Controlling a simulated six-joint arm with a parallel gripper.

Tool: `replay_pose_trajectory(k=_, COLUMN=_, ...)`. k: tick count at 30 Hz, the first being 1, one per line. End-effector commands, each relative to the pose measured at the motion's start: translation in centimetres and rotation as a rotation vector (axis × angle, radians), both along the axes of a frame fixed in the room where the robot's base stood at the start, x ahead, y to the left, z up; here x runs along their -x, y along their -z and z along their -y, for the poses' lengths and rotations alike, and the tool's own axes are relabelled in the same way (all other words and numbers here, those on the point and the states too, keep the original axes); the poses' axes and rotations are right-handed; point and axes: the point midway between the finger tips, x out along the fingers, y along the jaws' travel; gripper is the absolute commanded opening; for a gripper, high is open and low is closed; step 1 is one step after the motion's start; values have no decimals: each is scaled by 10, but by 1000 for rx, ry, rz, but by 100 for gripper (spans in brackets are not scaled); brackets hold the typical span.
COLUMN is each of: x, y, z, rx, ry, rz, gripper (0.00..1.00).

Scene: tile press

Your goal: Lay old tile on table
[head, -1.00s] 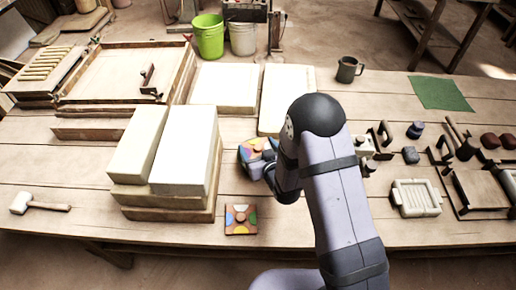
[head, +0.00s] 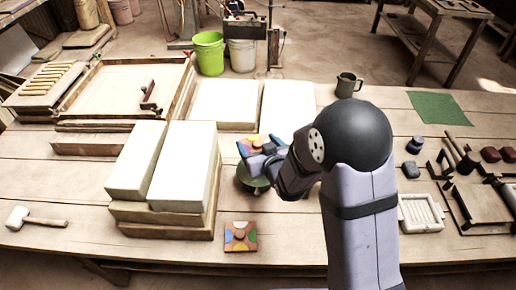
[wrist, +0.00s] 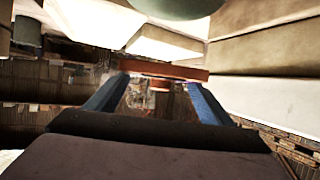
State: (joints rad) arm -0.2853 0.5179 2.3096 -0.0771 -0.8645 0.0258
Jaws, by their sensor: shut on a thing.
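A square tile with a multicoloured pattern (head: 249,146) is in my gripper (head: 266,156), in the middle of the head view, tilted and partly hidden by the fingers. In the wrist view its reddish-brown edge (wrist: 165,70) spans the gap between my two fingers (wrist: 150,95). The tile appears to be above the wooden table (head: 285,235), beside the pale blocks. A second patterned tile (head: 240,237) lies flat on the table near its front edge, with bare wood around it.
Two long pale blocks (head: 184,165) stand on wooden boards just left of my gripper. A round green thing (head: 254,184) is close below it, also in the wrist view (wrist: 180,6). A mallet (head: 36,219) lies front left. A white tray (head: 421,213) and tools lie right.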

Motion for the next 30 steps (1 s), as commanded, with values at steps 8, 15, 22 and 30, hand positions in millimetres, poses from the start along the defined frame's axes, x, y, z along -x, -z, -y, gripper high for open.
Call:
replay_pose_trajectory(k=8, x=-1, y=-4, z=6, rx=0, ry=-22, rz=2, gripper=45)
replay_pose_trajectory(k=15, x=2, y=-9, z=24, rx=0, ry=-118, rz=1, gripper=45)
replay_pose_trajectory(k=22, x=25, y=-14, z=41, rx=-2, ry=-269, rz=0, gripper=45)
replay_pose_trajectory(k=30, x=90, y=37, z=67, rx=-10, ry=-421, rz=-10, gripper=45)
